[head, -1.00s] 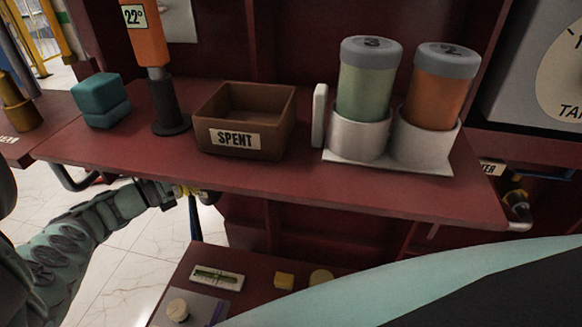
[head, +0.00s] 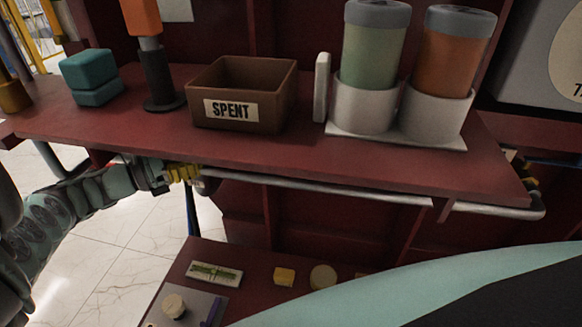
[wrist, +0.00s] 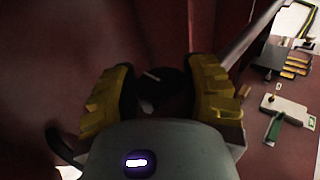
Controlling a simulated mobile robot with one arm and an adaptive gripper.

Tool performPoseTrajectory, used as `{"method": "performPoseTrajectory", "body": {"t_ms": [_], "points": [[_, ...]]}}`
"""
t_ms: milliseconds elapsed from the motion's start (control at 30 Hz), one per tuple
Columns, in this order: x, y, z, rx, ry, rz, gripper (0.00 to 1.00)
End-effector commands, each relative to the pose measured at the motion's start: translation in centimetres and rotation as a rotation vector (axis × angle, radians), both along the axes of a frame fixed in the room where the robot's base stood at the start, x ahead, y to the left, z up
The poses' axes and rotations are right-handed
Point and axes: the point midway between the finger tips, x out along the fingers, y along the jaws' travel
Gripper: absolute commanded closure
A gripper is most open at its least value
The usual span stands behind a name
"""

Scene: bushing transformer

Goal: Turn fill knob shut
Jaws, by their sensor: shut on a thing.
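My gripper (head: 182,173) is under the front edge of the red shelf, at the left in the head view. Its yellow fingers also show in the wrist view (wrist: 162,95), one on each side of a dark round knob (wrist: 172,82) with a pale mark on its face. The fingers are shut on the knob. In the head view a small greyish end piece (head: 206,187) shows just right of the fingers, at the left end of a pale pipe (head: 320,190). The knob's label and its exact turn angle cannot be read.
The red shelf (head: 340,165) above holds a brown SPENT bin (head: 275,110), two capped canisters (head: 375,50) in white holders, and a teal block (head: 90,75). A lower red shelf (head: 255,290) carries small parts. Open tiled floor (head: 110,250) lies at the left.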

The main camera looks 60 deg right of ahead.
Motion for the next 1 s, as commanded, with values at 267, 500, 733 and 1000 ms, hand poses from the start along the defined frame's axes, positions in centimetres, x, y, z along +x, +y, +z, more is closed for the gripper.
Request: {"method": "performPoseTrajectory", "body": {"t_ms": [267, 500, 733, 1000], "points": [[-0.1, -0.1, -0.2, 0.006, 0.001, -0.001, 0.42], [-0.1, -0.1, -0.1, 0.003, 0.001, -0.001, 0.19], [-0.1, 0.0, -0.1, 0.002, 0.001, -0.001, 0.19], [1.2, 2.6, -0.1, 0.003, 0.001, 0.004, 0.19]]}}
